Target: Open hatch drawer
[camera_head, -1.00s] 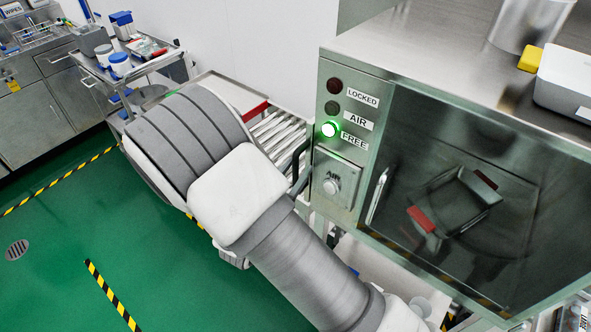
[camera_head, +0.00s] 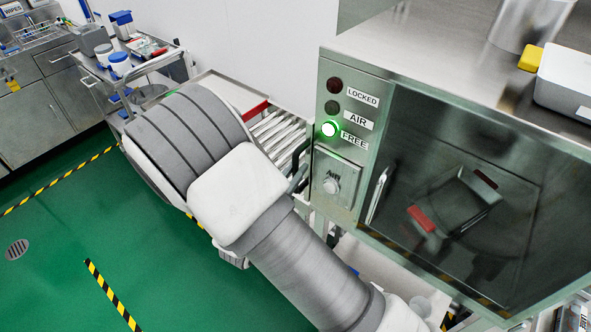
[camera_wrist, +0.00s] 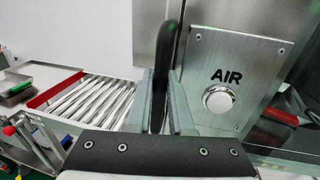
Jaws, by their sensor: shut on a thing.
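The washer cabinet (camera_head: 341,222) is a steel box with a dark glass door (camera_head: 480,170) on its front. A black upright handle (camera_wrist: 160,75) sits at the cabinet's left side; its top also shows in the head view (camera_head: 303,150), beside my arm. My gripper (camera_wrist: 163,98) is shut on this handle, with one grey finger on each side of it. In the head view my own arm hides most of the gripper. I cannot tell any opening of the hatch from these views.
The green FREE lamp (camera_head: 330,129) is lit; the LOCKED lamp (camera_head: 334,85) is dark. The AIR button (camera_wrist: 218,99) is just right of my gripper. A roller conveyor (camera_wrist: 92,100) lies to the left. Green floor (camera_head: 60,240) is clear at left.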

